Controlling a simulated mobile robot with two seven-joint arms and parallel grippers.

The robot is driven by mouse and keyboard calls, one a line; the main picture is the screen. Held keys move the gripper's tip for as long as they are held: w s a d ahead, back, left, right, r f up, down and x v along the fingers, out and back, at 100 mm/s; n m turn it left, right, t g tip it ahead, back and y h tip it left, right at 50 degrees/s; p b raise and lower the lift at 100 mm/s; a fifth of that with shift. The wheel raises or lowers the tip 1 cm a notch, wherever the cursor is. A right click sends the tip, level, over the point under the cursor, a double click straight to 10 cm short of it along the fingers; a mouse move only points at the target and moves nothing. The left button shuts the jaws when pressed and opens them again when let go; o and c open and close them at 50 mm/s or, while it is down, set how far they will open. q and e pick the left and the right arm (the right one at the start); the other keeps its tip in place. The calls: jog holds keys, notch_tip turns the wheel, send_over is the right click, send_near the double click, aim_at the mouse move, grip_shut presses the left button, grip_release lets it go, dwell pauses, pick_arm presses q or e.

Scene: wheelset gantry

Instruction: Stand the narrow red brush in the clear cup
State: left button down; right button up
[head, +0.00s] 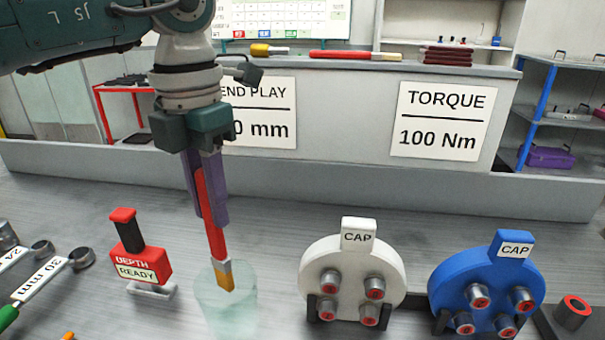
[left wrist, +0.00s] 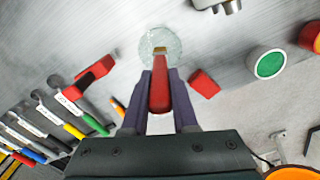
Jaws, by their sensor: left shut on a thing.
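The narrow red brush (head: 213,215) has a red handle, a silver band and a yellowish tip. My left gripper (head: 210,213), with purple fingers, is shut on its handle and holds it nearly upright, tip down and slightly tilted. The clear cup (head: 228,312) stands on the grey bench under the brush. The brush's tip overlaps the cup's mouth in the head view. In the left wrist view the brush (left wrist: 159,95) points into the cup's round outline (left wrist: 146,44). I cannot tell how deep the tip sits. My right gripper is not in view.
A red depth gauge (head: 140,262) stands left of the cup. A white cap disc (head: 352,275) and a blue cap disc (head: 485,290) stand to the right. Labelled tools (head: 45,278) lie at far left. Another red brush (head: 355,56) lies on the back ledge.

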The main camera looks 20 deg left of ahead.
pick_arm(q)
jog(key=shift+f+b, duration=1.4)
jog(key=shift+f, duration=0.55)
jog(key=c, duration=0.6)
grip_release()
notch_tip(320, 180, up, 10)
jog(key=shift+b, duration=0.9)
